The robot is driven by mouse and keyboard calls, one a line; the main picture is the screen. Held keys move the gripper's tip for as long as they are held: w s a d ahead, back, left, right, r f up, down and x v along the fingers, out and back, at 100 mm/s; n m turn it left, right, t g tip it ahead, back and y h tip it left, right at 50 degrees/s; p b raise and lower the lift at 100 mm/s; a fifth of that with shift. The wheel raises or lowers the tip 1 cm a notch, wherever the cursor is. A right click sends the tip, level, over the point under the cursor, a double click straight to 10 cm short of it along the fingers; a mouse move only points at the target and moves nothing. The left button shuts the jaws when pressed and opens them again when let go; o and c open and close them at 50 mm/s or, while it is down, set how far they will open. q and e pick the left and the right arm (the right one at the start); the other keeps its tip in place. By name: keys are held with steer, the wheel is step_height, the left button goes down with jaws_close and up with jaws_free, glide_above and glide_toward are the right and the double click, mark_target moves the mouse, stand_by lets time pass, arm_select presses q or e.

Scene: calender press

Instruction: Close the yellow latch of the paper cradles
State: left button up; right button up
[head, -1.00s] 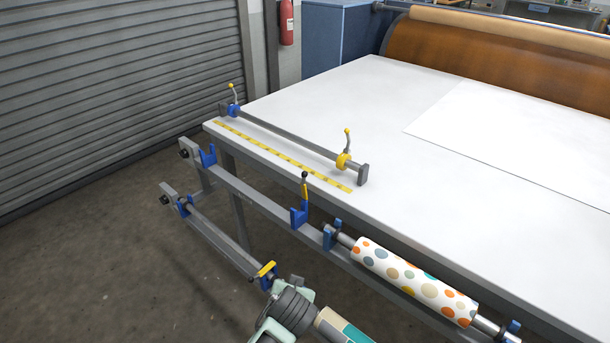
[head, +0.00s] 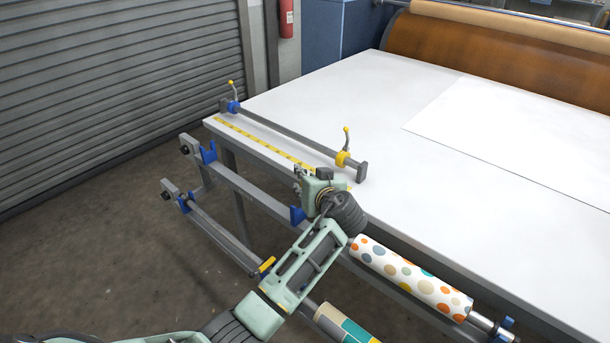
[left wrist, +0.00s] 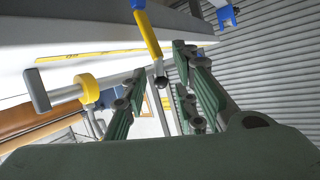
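The upper paper cradle has an open blue bracket (head: 298,215) at the table's front edge. Its yellow latch is hidden behind my left gripper (head: 300,178) in the head view. In the left wrist view the yellow latch (left wrist: 148,38) stands out from its blue hinge, with a black knob at its end. My left gripper (left wrist: 160,72) is open, its green fingers on either side of the latch's knob end. I cannot tell whether they touch it. The lower cradle's yellow latch (head: 265,266) lies across its blue bracket. My right gripper is not in view.
A polka-dot roll (head: 412,278) lies along the front rail, right of my left arm. A grey bar with yellow and blue clamps (head: 295,138) sits on the white table (head: 350,95). A patterned roll (head: 345,325) lies lower. The floor at left is clear.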

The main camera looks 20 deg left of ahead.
arm_select(q)
steer(key=shift+x, duration=0.95)
jaws_close()
